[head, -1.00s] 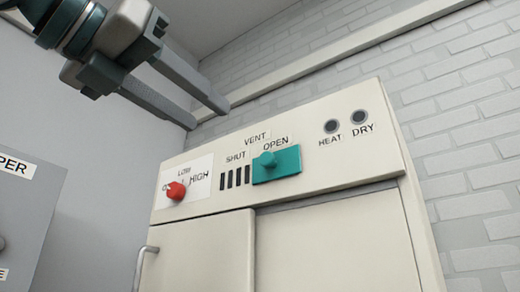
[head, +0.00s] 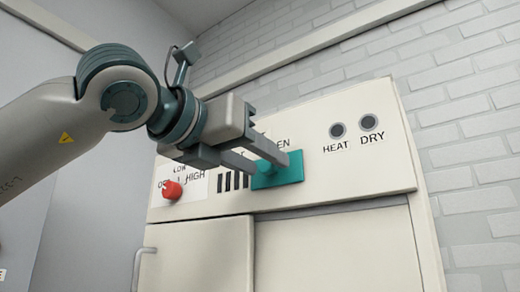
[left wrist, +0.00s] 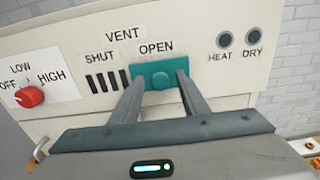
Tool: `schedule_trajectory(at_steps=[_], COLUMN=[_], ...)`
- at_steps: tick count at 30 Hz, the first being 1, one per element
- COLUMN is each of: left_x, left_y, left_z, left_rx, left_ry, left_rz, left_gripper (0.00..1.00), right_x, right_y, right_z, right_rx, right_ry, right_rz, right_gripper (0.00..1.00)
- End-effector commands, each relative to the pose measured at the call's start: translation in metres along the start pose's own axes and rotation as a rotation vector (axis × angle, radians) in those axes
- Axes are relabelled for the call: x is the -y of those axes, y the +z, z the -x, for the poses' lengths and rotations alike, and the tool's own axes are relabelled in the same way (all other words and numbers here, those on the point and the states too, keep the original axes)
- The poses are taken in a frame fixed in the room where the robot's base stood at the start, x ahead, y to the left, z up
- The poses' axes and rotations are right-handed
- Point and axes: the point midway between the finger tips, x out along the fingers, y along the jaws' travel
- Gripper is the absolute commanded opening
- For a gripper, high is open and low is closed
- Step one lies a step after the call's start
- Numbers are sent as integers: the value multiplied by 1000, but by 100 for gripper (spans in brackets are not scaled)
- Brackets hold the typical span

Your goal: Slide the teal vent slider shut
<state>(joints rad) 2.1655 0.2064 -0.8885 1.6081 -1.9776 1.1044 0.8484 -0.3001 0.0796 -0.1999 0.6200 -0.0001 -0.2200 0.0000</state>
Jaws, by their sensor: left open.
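The teal vent slider (head: 290,175) is a flat plate with a round knob on the cabinet's upper panel. In the left wrist view the slider (left wrist: 150,72) sits under the word OPEN, and the dark vent slots (left wrist: 108,82) to its left, under SHUT, are uncovered. My left gripper (head: 273,162) is open in front of the slider. In the left wrist view its two fingers (left wrist: 160,82) stand on either side of the knob, with gaps to it. I cannot tell whether the tips touch the plate. My right gripper is in neither view.
A red knob (head: 172,190) marked OFF, LOW, HIGH is left of the slots. Two dark round HEAT and DRY indicators (head: 354,126) are to the right. Cabinet doors (head: 335,245) are below, with a handle (head: 139,262) at left. A brick wall stands behind.

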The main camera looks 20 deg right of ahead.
Motion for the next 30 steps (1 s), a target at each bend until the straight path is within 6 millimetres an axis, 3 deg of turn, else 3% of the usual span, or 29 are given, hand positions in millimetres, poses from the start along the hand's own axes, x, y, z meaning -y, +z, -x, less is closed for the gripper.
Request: schedule_trajectory(at_steps=[11, 12, 17, 24, 30], left_x=[0, 0, 0, -7, -49], left_y=[-1, -1, 0, -2, -4], left_z=[-5, -5, -5, -5, -4], left_rx=[0, 0, 0, 1, 2], left_ry=[0, 0, 0, 1, 5], left_rz=[0, 0, 0, 2, 7], left_gripper=[41, 38, 0, 0, 0], right_x=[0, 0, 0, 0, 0], right_y=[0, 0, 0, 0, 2], right_z=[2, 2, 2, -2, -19], right_rx=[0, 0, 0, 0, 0], right_ry=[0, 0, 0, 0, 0], right_rz=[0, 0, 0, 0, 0], right_gripper=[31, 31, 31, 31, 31])
